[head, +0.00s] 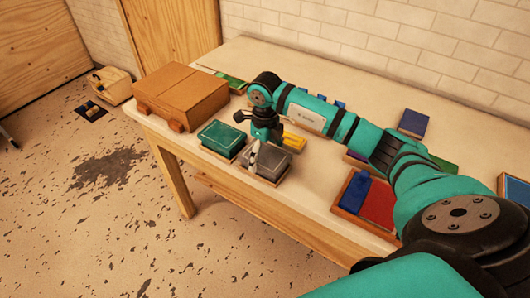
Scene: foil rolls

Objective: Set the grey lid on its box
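A grey piece (269,164) lies near the table's front edge, in or on a shallow wooden-edged base. I cannot tell whether it is the lid or the box's own surface, and I see no second grey piece. My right arm reaches in from the right, and its gripper (254,155) points down at the left side of the grey piece. The fingers look close to or touching it. The wrist hides part of the area, and I cannot tell whether they are shut on anything. My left gripper is not in view.
A dark green box (221,138) stands just left of the grey piece, and a yellow piece (293,141) behind it. A large brown carton (180,92) fills the table's left end. A blue piece (354,191) and a red one (379,205) lie right, under my arm.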

